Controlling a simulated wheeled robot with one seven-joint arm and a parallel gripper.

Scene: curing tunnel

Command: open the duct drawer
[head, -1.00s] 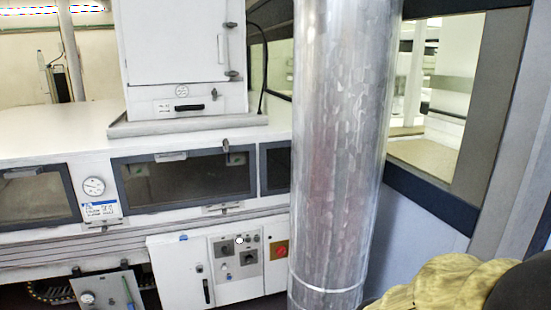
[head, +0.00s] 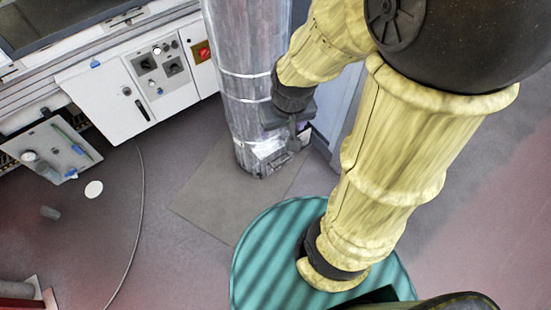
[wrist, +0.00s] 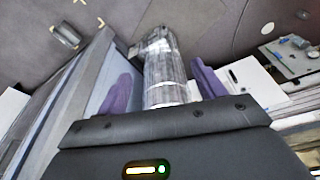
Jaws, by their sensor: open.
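The silver duct (head: 238,75) stands upright on the floor, with bands around it. At its foot is a bright metal box-like part (head: 268,153), which looks like the duct drawer; its front and handle are too small to make out clearly. My gripper (head: 300,132) is beside the lower duct, above and to the right of that part, and partly hidden by its own body. In the wrist view the two purple fingers (wrist: 161,70) are apart and empty, with the duct (wrist: 166,80) beyond and between them. The duct's foot (wrist: 155,42) shows past the fingertips.
A white control cabinet (head: 135,95) with a red switch (head: 204,53) stands left of the duct. A panel (head: 48,150) with a gauge sits low at the left. A cable (head: 138,220) lies on the floor. A grey floor plate (head: 210,190) lies before the duct.

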